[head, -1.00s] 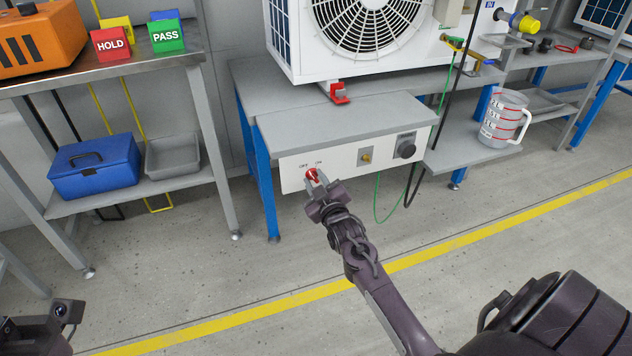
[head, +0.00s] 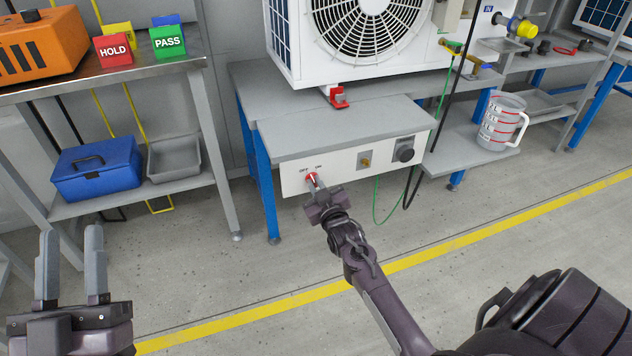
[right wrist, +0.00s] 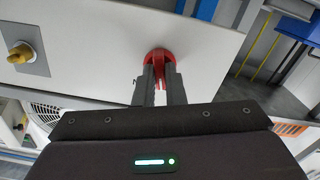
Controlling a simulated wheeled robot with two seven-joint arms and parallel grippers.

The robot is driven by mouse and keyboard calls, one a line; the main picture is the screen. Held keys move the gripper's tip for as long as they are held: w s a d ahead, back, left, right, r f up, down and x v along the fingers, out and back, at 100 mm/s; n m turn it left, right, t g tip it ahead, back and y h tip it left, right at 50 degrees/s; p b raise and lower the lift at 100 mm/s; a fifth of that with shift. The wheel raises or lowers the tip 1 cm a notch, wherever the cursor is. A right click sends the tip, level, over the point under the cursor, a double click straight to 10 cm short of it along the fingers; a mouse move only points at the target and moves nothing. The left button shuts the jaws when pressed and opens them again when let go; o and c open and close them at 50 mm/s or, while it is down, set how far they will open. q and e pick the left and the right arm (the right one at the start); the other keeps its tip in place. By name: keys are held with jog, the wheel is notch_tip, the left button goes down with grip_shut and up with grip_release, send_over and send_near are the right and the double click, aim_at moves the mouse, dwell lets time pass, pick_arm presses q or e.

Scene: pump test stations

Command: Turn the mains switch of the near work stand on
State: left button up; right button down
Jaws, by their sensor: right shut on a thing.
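The red mains switch (head: 311,178) sits on the white front panel (head: 345,163) of the near work stand, below the OFF and ON marks. My right gripper (head: 315,187) is at the switch, its fingers shut on the red handle. In the right wrist view the switch (right wrist: 158,58) shows between and beyond the two fingertips (right wrist: 159,82), with the handle between them. Which mark the handle points to is hard to tell. My left gripper (head: 72,255) is open and empty at the lower left, away from the stand.
A yellow knob (right wrist: 20,53) is on the same panel; in the head view a black round connector (head: 404,155) is to its right. A white fan unit (head: 350,40) stands on top. A bench with a blue toolbox (head: 97,170) is at left. The floor in front is clear.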

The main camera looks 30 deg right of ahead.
jog(key=shift+r+m+p, duration=0.1)
jog(key=shift+m+p, duration=0.35)
jog(key=shift+m, duration=0.35)
pick_arm(q)
notch_tip(320, 180, down, 18)
jog(key=d+g+y+p, duration=0.15)
jog(key=g+y, duration=0.25)
jog(key=g, duration=0.5)
pick_arm(e)
jog(key=shift+m, duration=1)
jog(key=shift+d+m+p, duration=0.1)
jog(key=shift+m+p, duration=0.45)
jog(key=shift+m, duration=0.55)
jog(key=shift+m+p, duration=0.5)
jog(key=shift+m, duration=0.7)
pick_arm(q)
jog(key=s+a+f+g+y, duration=0.3)
jog(key=s+f+g, duration=0.5)
jog(key=f, duration=0.5)
jog(key=shift+s+a+f+g+p, duration=0.15)
jog(key=shift+s+g+p, duration=0.2)
jog(key=shift+s, duration=0.75)
pick_arm(e)
jog(key=shift+m, duration=0.6)
pick_arm(q)
jog(key=shift+s+a, duration=0.1)
